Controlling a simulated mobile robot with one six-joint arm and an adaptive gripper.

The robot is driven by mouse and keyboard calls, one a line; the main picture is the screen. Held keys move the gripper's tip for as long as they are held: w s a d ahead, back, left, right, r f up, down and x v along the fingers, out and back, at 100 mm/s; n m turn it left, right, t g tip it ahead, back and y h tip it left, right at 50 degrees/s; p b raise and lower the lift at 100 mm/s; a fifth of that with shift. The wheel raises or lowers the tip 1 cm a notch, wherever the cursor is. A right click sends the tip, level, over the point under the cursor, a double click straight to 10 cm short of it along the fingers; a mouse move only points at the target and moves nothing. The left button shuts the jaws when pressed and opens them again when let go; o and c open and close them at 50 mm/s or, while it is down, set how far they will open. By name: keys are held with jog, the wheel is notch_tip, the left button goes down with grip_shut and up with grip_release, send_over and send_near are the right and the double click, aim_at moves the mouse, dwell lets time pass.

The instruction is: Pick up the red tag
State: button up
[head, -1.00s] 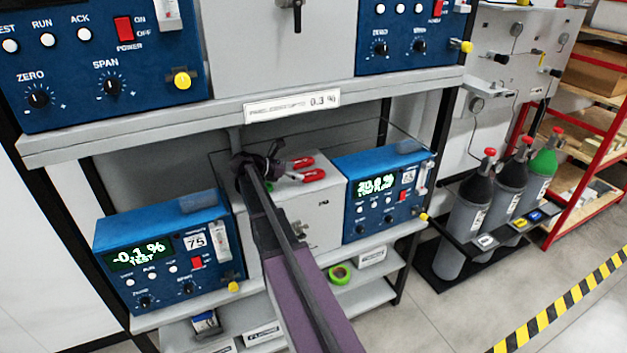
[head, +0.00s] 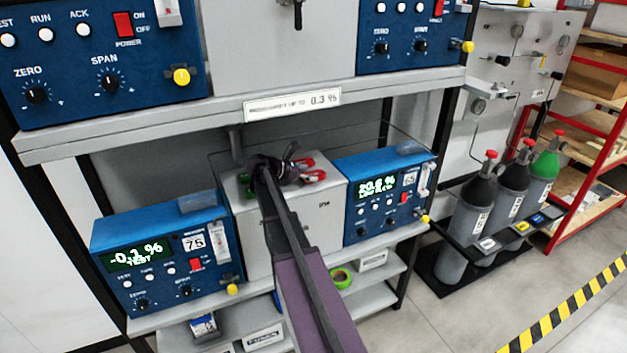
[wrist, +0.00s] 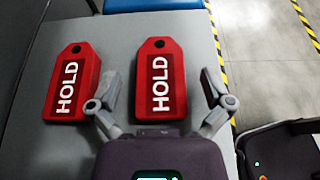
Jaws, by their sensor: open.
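Two red tags marked HOLD lie flat on a light grey surface in the wrist view. One red tag (wrist: 161,80) lies ahead of my gripper (wrist: 161,88), between its two spread fingers. The other red tag (wrist: 72,84) lies to its left, outside the left finger. My gripper is open and holds nothing; I cannot tell its height above the tag. In the head view, my gripper (head: 285,165) is over the grey box (head: 325,210) between two blue analysers, and a bit of red tag (head: 313,177) shows to its right, the rest hidden by my arm.
A blue analyser (head: 165,255) stands left of the box and another (head: 385,205) stands right of it. The upper shelf (head: 230,118) hangs over the box. A green tape roll (head: 341,278) is on the lower shelf. Gas cylinders (head: 470,225) stand at the right.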

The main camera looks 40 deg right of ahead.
jog(key=shift+x, duration=1)
jog(key=c, duration=1.1)
